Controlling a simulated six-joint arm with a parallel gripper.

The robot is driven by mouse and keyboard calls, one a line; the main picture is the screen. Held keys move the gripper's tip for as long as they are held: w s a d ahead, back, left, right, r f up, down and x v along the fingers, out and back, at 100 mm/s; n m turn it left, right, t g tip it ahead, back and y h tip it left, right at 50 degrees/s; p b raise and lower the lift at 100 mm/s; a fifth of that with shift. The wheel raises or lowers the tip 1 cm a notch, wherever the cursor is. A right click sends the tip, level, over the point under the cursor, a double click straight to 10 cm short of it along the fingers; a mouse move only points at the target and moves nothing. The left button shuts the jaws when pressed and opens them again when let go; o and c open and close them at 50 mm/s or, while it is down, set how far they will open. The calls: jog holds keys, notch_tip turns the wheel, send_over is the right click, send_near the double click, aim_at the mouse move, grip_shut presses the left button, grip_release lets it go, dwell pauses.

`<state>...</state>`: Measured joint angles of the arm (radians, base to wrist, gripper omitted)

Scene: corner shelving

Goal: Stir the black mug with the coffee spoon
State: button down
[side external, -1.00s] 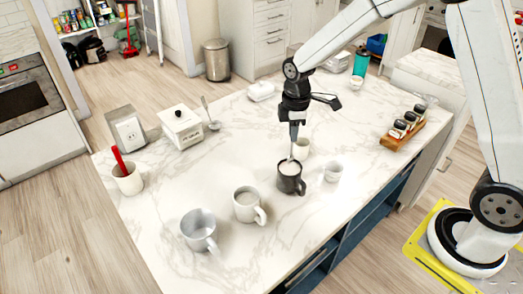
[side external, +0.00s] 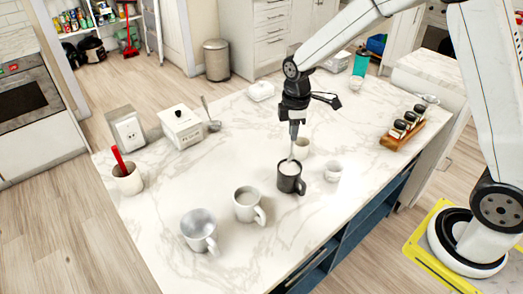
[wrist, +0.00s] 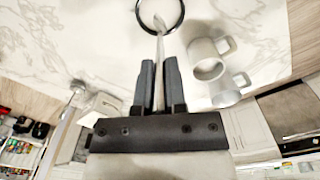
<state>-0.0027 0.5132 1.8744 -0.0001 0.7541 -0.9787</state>
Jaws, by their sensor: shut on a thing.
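The black mug (side external: 290,181) stands upright on the marble counter, with pale liquid inside. My gripper (side external: 293,136) is above it, pointing down, shut on the coffee spoon (side external: 292,153). The spoon's lower end reaches into the mug's mouth. In the wrist view my gripper (wrist: 158,70) has its two dark fingers on either side of the pale spoon (wrist: 160,45), whose tip lies inside the dark rim of the black mug (wrist: 180,20). How deep the tip sits in the liquid cannot be told.
A grey mug (side external: 249,205) and a larger mug (side external: 199,230) stand front left. A wooden jar rack (side external: 402,130) is at right. The counter's left middle is clear.

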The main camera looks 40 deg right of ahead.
jog(key=shift+r, duration=2.4)
jog(key=shift+d+f, duration=0.1)
jog(key=s+d+f+m, duration=0.4)
jog(key=d+m, duration=0.3)
jog(key=m, duration=0.4)
jog(key=shift+s+f, duration=0.2)
jog(key=shift+f, duration=0.55)
